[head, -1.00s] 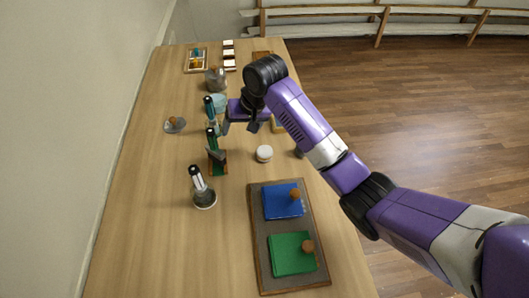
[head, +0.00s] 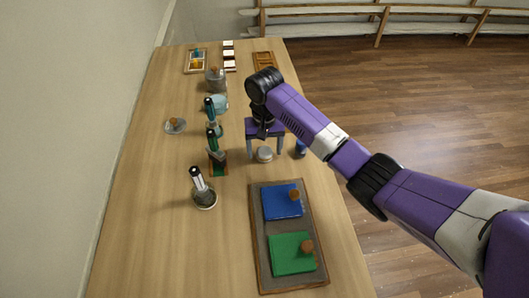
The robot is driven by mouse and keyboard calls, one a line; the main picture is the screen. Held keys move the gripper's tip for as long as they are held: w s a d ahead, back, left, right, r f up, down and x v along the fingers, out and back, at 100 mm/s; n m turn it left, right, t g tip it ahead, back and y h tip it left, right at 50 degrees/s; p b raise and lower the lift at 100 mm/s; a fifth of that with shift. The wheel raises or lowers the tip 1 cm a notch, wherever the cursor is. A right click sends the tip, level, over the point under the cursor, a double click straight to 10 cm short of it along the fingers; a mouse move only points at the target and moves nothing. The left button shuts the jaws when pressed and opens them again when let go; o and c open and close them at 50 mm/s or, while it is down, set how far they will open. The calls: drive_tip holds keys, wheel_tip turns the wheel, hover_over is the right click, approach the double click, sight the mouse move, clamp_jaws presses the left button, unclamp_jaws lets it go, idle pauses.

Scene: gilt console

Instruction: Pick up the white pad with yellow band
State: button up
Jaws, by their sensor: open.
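A small round white pad (head: 264,156) sits on the wooden table, left of the blue item; at this size I cannot make out a yellow band on it. My gripper (head: 265,153) points down over the pad, with one finger on its left and one on its right. The jaws are open, and a gap shows between the fingers and the pad. The gripper's body hides the area just behind the pad. I cannot tell exactly how far above the table the fingertips are.
A grey tray (head: 262,246) with a blue block (head: 283,202) and a green block (head: 292,254) lies in front. A dark-blue item (head: 300,148) stands close to the right finger. Upright stamp-like tools (head: 203,193) stand left.

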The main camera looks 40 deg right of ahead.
sight(265, 151)
drive_tip(key=shift+f, duration=0.55)
drive_tip(key=c, duration=1.4)
wheel_tip(265, 151, up, 20)
drive_tip(key=p, duration=0.5)
drive_tip(key=o, duration=0.7)
drive_tip(key=c, duration=0.6)
